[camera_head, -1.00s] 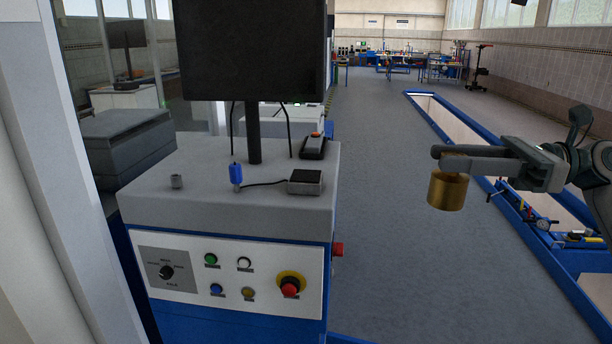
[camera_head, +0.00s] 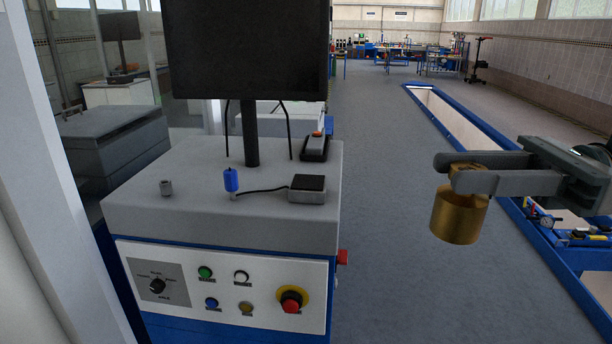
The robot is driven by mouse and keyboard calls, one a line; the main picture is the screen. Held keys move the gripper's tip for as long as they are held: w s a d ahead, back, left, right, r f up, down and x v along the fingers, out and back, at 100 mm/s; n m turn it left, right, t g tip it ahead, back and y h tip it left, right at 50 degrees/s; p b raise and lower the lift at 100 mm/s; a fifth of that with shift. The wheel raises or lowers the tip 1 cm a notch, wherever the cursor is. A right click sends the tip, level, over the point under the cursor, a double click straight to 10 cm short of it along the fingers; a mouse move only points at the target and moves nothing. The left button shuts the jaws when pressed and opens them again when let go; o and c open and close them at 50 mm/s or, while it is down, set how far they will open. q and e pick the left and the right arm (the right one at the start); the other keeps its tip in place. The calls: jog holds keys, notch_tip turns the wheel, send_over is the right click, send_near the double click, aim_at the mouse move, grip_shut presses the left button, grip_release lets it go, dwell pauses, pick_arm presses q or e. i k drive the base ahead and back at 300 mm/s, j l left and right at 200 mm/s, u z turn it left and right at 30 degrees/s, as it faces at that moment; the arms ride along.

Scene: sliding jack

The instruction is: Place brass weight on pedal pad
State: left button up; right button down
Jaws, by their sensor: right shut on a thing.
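The brass weight (camera_head: 460,216) is a gold cylinder with a narrower top. My right gripper (camera_head: 452,171), coming in from the right, is shut on its top. The weight hangs upright in the air over the floor, to the right of the console and apart from it. A small grey box with a black top (camera_head: 307,188) sits on the console top near its right front, a cable running from it. It looks like the pedal pad, and its top is bare. My left gripper is not in view.
A blue-edged pit (camera_head: 432,112) lies at right.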

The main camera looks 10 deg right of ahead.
aim_at(307, 181)
jog(key=i, duration=1.25)
